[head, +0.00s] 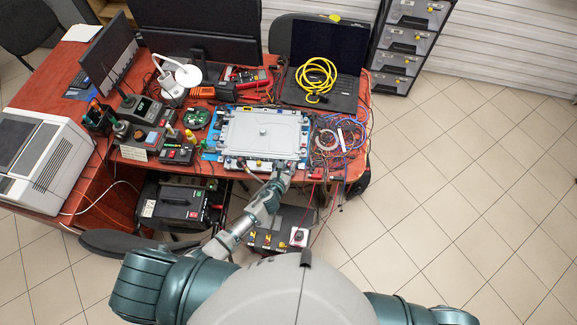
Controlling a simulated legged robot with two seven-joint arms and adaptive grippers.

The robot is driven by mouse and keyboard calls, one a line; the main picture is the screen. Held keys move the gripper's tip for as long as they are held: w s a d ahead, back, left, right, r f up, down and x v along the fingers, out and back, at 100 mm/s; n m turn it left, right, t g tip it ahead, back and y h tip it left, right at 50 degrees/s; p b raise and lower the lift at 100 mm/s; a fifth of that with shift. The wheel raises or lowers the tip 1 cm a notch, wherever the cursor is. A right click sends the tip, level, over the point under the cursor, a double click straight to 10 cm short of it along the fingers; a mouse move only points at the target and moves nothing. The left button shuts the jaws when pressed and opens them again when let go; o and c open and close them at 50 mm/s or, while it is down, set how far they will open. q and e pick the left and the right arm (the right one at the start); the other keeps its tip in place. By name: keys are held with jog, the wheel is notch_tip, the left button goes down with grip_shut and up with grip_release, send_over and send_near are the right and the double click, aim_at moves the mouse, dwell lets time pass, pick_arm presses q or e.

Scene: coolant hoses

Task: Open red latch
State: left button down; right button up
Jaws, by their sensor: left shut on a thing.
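A flat grey metal unit (262,134) with a blue frame and small fittings around its rim lies on the red-brown table. My left gripper (283,174) is at the unit's front edge, right of its middle. It is shut on a small part there, which the fingers mostly hide. I cannot make out a red latch clearly; the part in the fingers is too small to identify. My right arm shows only in part at the bottom right, and its gripper is out of view.
Tangled red and blue wires (338,138) lie right of the unit. Bench instruments (141,110) and a green circuit board (196,118) stand to its left. Behind are a laptop (328,50) with a yellow cable (316,77) and a multimeter (247,77). A black battery box (180,203) stands below the table edge.

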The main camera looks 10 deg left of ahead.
pick_arm(q)
jog(key=shift+w+r, duration=0.15)
jog(key=shift+r, duration=0.05)
dwell(0.7)
jog(key=c, duration=1.3)
grip_release()
jog(key=shift+s+a, duration=0.1)
jog(key=shift+s, duration=0.45)
jog(key=v, duration=1)
jog(key=shift+s+r, duration=0.2)
jog(key=shift+s, duration=0.15)
